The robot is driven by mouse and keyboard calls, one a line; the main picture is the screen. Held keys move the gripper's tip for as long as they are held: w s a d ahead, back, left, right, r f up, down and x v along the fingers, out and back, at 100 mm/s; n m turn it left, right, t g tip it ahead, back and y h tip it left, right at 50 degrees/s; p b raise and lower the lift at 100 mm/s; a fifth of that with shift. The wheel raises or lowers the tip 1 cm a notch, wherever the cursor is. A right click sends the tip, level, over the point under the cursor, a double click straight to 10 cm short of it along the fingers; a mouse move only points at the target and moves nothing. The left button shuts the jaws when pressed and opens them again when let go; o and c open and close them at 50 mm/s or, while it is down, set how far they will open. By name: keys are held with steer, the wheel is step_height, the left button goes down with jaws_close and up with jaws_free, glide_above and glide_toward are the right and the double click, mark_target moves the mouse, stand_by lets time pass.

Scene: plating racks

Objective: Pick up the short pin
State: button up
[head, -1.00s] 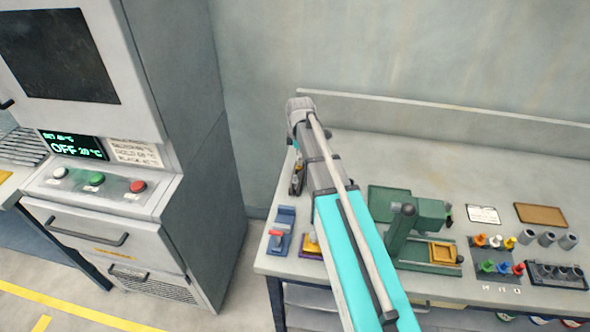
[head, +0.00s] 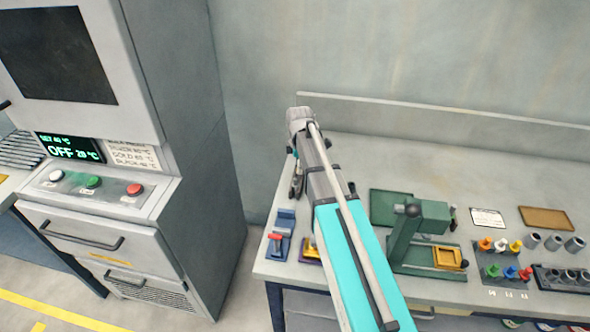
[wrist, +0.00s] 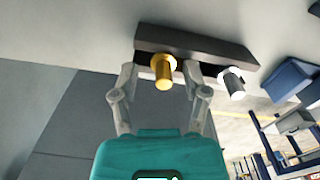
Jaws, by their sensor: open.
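In the wrist view a dark block (wrist: 195,46) carries two pins that stick out from it. One is a gold pin (wrist: 163,76); the other is a whitish silver pin (wrist: 235,86) to its right. I cannot tell for sure which is the short pin. My gripper (wrist: 159,70) is open, with one finger on each side of the gold pin; I cannot tell if either touches it. The right finger lies between the two pins. In the head view my gripper (head: 296,182) is small and partly hidden by my arm, and the pins cannot be made out.
The bench (head: 390,155) holds a green press (head: 405,235), a blue holder (head: 282,222) with a red part and a rack of coloured pieces (head: 500,268). A grey machine (head: 195,150) stands left of the bench. The bench's back area is clear.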

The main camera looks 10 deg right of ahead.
jaws_close()
steer(key=shift+r, duration=0.1)
stand_by(0.4)
step_height(320, 180, up, 3)
steer(key=p, duration=0.2)
steer(key=shift+f+p, duration=0.2)
steer(key=shift+p, duration=0.2)
steer(key=s+d+r+p, duration=0.2)
steer(key=s+r+p, duration=0.8)
steer(key=s, duration=0.4)
steer(key=shift+w+r, duration=0.1)
